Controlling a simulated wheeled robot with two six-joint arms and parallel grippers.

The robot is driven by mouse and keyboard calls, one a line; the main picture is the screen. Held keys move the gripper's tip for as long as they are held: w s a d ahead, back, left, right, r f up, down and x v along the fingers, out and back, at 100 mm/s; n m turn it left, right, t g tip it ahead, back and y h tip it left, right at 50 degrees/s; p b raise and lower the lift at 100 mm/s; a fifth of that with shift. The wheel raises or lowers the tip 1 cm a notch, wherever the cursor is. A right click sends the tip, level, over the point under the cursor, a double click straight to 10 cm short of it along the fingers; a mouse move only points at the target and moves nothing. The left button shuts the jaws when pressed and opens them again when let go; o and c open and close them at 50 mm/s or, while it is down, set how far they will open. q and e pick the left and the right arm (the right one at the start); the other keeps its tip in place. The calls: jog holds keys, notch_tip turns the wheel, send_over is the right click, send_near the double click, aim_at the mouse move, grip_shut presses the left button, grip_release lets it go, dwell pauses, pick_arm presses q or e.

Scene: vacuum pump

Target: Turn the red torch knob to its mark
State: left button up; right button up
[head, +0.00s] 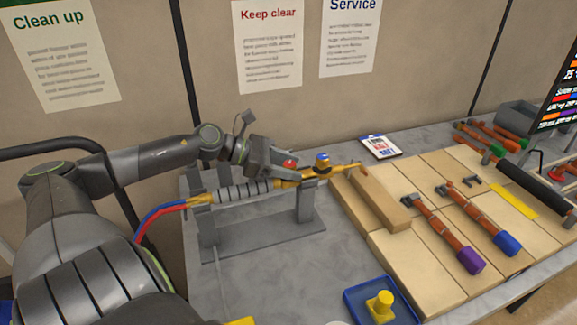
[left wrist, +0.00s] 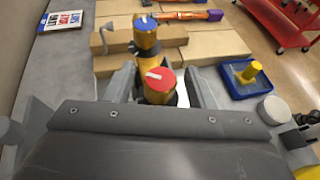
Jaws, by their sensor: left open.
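The torch (head: 245,189) lies across a grey stand (head: 262,236), with a brass body and red and blue hoses at its left end. Its red knob (head: 289,163) is partly covered by my left gripper (head: 277,164) in the head view. In the left wrist view the red knob (left wrist: 160,78) sits between the spread fingers of my left gripper (left wrist: 160,86), with gaps at both sides. A white line on its top points to the left and slightly up. A blue knob (left wrist: 146,22) with a white line is farther along the torch. I cannot make out the mark.
A blue tray (head: 357,300) with a yellow piece (head: 382,303) stands at the front. A small sign (head: 381,147) lies behind.

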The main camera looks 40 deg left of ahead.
pick_arm(q)
jog(key=shift+c, duration=0.4)
jog(key=c, duration=0.9)
